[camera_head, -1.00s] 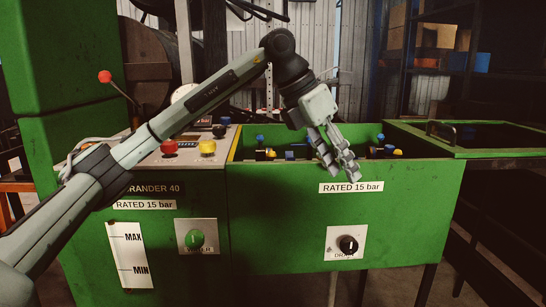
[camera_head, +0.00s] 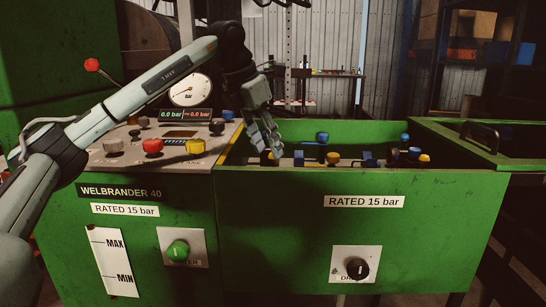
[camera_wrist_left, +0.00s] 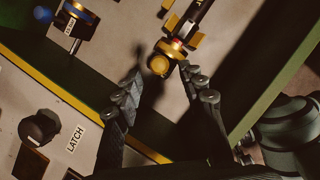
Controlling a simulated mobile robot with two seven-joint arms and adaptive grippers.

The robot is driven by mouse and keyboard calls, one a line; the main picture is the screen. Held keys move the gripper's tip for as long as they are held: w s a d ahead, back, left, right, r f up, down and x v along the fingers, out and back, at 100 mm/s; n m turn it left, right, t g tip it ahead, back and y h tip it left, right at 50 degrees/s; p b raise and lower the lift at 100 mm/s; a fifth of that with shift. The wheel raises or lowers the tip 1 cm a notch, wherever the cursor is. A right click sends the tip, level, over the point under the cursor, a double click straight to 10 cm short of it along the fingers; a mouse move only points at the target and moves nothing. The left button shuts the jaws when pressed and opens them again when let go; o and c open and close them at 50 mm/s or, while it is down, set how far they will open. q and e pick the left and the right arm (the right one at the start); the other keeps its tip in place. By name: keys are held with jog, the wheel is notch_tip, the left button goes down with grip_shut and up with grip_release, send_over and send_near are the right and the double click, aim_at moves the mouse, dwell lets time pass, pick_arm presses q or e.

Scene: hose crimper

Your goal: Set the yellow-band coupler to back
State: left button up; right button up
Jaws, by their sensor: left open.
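The yellow-banded coupler (camera_wrist_left: 180,42) is at the top middle of the left wrist view, with a dark body and a round yellow end. A small yellow part (camera_head: 268,158) shows by my fingertips in the head view, partly hidden by them. My left gripper (camera_head: 272,150) points down over the left end of the green tank. In the left wrist view its spread fingers (camera_wrist_left: 161,78) are either side of the coupler's round end. I see no clear contact. My right gripper is not in view.
A blue-banded fitting (camera_wrist_left: 80,22) is at the left wrist view's upper left. The green tank (camera_head: 350,225) holds several blue and yellow fittings. The control panel, with a red button (camera_head: 153,147), yellow button (camera_head: 195,147) and gauge (camera_head: 191,89), lies left. A handled green lid (camera_head: 465,148) is right.

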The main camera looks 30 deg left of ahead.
aim_at(270, 155)
pick_arm(q)
jog(key=shift+x, duration=1.9)
grip_shut()
jog(key=shift+a, duration=0.1)
